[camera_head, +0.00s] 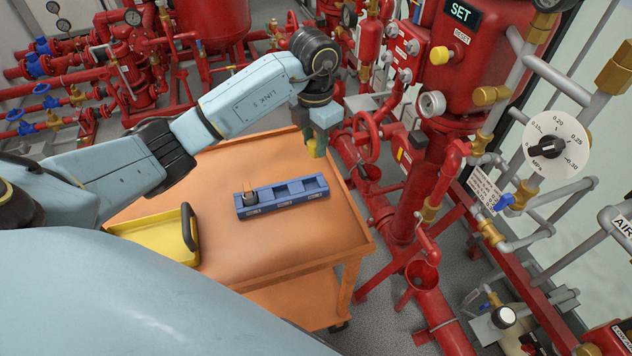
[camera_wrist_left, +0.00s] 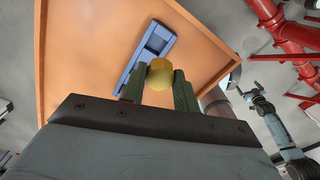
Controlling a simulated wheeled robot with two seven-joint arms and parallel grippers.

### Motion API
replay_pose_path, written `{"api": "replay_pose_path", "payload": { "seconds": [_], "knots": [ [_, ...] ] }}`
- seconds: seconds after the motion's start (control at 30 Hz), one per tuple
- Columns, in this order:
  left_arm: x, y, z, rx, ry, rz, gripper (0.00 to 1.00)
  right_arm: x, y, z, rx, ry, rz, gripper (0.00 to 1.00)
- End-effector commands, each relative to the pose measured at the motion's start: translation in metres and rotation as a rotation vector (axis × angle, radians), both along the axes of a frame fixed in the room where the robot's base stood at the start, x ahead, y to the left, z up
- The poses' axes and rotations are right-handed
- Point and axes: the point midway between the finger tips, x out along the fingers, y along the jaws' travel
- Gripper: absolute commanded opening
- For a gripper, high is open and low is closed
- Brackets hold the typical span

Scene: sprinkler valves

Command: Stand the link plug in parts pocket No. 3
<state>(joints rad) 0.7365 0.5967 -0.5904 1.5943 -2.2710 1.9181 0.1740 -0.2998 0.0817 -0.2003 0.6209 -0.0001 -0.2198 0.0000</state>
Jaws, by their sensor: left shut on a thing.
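My left gripper (camera_head: 318,132) is shut on a yellow plug (camera_head: 316,148), which I take to be the link plug. It holds the plug above the cart top, behind the blue parts tray (camera_head: 285,204) and a little right of its middle. In the left wrist view the round yellow end of the plug (camera_wrist_left: 160,74) shows between the two fingers (camera_wrist_left: 159,88), with part of the blue tray (camera_wrist_left: 150,52) beyond it. The tray's left pocket holds a black part with an orange piece; the middle and right pockets look empty. The pocket labels are too small to read.
The tray stands on an orange cart (camera_head: 290,245). A yellow bin (camera_head: 160,240) with a dark handle sits at the cart's left. Red pipes and valves (camera_head: 410,190) stand close to the cart's right edge. The cart top in front of the tray is clear.

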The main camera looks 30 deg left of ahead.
Motion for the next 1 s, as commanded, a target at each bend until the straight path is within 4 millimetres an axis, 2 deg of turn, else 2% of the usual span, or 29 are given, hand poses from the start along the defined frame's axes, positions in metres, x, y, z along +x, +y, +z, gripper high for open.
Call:
{"api": "replay_pose_path", "payload": {
  "seconds": [0.13,0.43,0.67,0.83,1.0],
  "knots": [
    [-0.006,0.009,-0.016,-0.001,0.001,0.036,0.00,-0.001,0.000,-0.001,0.000,0.002,0.000,1.00],
    [-0.007,0.010,-0.068,-0.001,0.002,0.042,0.00,-0.002,0.000,-0.004,-0.001,0.003,0.000,1.00],
    [-0.006,0.010,-0.086,-0.001,0.002,0.041,0.00,-0.002,0.000,-0.006,-0.001,0.004,0.000,1.00],
    [-0.007,0.010,-0.111,-0.003,0.003,0.042,0.00,-0.002,0.000,-0.009,-0.001,0.003,0.000,1.00],
    [-0.006,0.010,-0.115,-0.001,-0.002,0.040,0.00,-0.002,0.000,-0.008,0.000,0.003,0.000,1.00]
  ]
}}
